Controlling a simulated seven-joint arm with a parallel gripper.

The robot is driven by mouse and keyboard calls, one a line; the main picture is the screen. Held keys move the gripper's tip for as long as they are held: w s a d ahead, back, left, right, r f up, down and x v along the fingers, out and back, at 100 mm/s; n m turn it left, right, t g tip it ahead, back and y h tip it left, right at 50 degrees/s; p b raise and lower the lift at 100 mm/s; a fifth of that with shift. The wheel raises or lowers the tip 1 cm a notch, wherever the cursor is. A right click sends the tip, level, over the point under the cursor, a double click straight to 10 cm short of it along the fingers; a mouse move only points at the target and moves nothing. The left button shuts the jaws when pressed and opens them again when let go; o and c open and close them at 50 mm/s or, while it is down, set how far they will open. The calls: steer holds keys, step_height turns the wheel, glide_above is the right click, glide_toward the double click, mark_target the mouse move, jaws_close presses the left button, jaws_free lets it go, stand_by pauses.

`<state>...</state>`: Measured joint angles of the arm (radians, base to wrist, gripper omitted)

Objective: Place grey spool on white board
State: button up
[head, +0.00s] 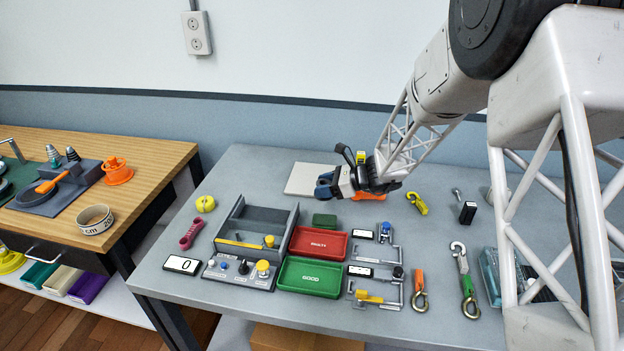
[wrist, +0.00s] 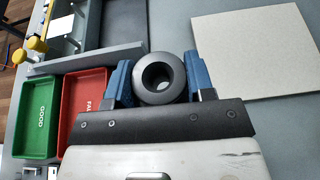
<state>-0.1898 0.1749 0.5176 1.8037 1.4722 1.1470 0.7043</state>
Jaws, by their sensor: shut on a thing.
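The grey spool (wrist: 160,78) is a dark round piece with a hole in its middle. It sits between the two blue fingers of my gripper (wrist: 162,80) in the wrist view, and the fingers are shut on it. In the head view my gripper (head: 326,186) is over the grey table near the right edge of the white board; the spool is hard to make out there. The white board (head: 303,182) is a flat pale sheet toward the back of the table. In the wrist view the white board (wrist: 255,50) is to the right of the spool, bare where visible.
A red tray (head: 319,243) and a green tray (head: 310,278) are in front of my gripper. A grey open box (head: 240,228) is left of them. Clips and hooks lie to the right.

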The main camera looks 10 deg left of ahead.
steer(key=shift+s+a, duration=0.1)
steer(key=shift+a, duration=0.05)
stand_by(0.3)
glide_above(312, 178)
steer(key=shift+f, duration=0.75)
steer(key=shift+f, duration=1.8)
steer(key=shift+f, duration=0.15)
steer(key=o, duration=0.9)
